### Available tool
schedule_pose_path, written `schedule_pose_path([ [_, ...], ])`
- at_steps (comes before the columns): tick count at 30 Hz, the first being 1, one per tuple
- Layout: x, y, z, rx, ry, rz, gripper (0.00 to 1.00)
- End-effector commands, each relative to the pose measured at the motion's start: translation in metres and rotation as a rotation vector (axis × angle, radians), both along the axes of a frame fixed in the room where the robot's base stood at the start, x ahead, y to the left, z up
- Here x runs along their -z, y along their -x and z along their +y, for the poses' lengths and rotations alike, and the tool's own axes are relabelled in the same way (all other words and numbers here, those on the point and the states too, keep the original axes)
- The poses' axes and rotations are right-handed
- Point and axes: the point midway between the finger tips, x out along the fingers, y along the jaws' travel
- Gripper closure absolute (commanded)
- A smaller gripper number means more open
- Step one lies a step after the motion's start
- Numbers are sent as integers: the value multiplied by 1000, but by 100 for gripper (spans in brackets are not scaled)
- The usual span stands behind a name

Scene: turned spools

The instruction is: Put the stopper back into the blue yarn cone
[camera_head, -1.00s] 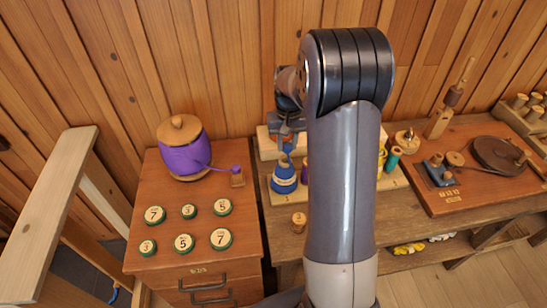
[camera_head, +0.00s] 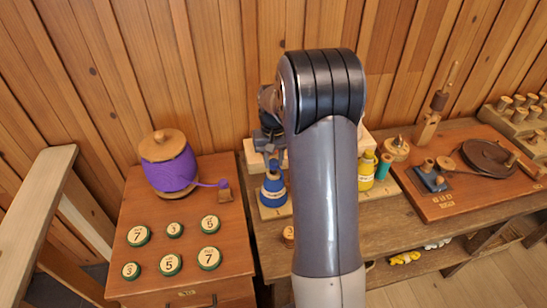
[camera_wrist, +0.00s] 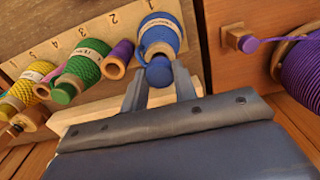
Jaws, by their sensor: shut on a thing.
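The blue yarn cone (camera_head: 273,192) stands upright near the left end of a numbered wooden board, with a pale label round it. In the wrist view the cone (camera_wrist: 160,33) shows from above, with a tan wooden rim at its top. My gripper (camera_head: 273,158) is directly above the cone. Its fingers (camera_wrist: 159,84) are shut on a small blue stopper (camera_wrist: 159,72), which overlaps the cone's top in the wrist view. I cannot tell whether the stopper touches the rim or sits in it.
Green (camera_wrist: 82,62) and yellow (camera_wrist: 30,82) cones and a small purple spool (camera_wrist: 119,55) stand along the board (camera_wrist: 75,38). A large purple spool (camera_head: 168,165) and several numbered discs (camera_head: 171,264) are on the left cabinet. A wheel device (camera_head: 488,157) is at right.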

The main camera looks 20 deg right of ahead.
Motion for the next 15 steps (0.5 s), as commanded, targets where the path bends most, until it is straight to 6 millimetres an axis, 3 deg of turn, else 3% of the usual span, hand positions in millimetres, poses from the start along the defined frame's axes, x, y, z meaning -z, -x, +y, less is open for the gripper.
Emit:
schedule_pose_path([
  [15,3,0,0,0,0,0,94],
])
